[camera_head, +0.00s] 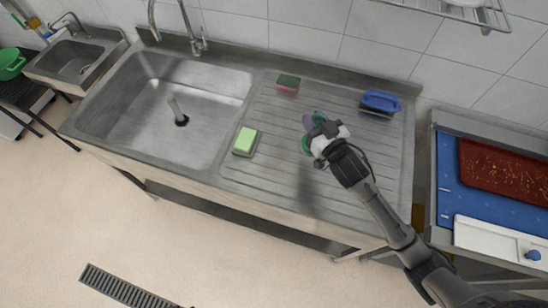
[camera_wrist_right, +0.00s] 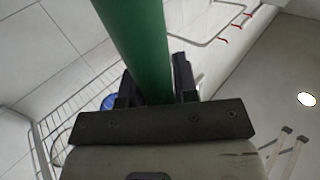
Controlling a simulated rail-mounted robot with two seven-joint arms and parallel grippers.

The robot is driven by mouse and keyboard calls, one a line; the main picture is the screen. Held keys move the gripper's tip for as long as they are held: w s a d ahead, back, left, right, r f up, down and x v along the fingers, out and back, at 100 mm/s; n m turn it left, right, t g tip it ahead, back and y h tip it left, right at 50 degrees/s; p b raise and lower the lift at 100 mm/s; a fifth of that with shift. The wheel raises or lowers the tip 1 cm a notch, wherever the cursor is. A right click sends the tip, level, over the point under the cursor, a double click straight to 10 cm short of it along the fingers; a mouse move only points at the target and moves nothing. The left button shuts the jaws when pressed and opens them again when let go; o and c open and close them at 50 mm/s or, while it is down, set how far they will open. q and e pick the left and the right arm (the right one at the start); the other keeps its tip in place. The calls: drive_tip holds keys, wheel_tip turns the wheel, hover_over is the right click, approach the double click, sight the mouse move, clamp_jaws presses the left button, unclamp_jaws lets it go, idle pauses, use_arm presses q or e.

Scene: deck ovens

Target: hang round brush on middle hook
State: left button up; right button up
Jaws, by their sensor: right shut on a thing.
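My right gripper (camera_head: 322,136) is above the ribbed drainboard in the head view, shut on the round brush (camera_head: 305,145). Only green bits of the brush show around the gripper there; its head is mostly hidden. In the right wrist view, the brush's thick green handle (camera_wrist_right: 140,40) stands between the fingers of the right gripper (camera_wrist_right: 157,88) and runs out of the top of the picture. Red-tipped hooks (camera_wrist_right: 235,26) on a rail show at the upper right of that view, apart from the handle. My left gripper is in neither view.
A steel sink (camera_head: 215,95) lies left of the drainboard (camera_head: 290,185). A green sponge (camera_head: 245,140), a red-and-green sponge (camera_head: 288,83) and a blue-backed brush (camera_head: 380,101) rest on the drainboard. A wire shelf (camera_head: 440,8) is on the wall above. A blue-topped table (camera_head: 447,190) stands right.

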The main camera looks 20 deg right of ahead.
drive_tip(key=w+a+f+b, duration=0.1)
drive_tip(key=w+a+f, duration=0.5)
drive_tip(key=a+f, duration=0.3)
drive_tip(key=shift+w+a+f, duration=0.25)
drive_tip(key=shift+a+f, duration=0.1)
drive_tip(key=shift+f, duration=0.4)
drive_tip(key=shift+f, duration=0.1)
drive_tip(key=shift+f, duration=0.1)
drive_tip(key=o, duration=0.9)
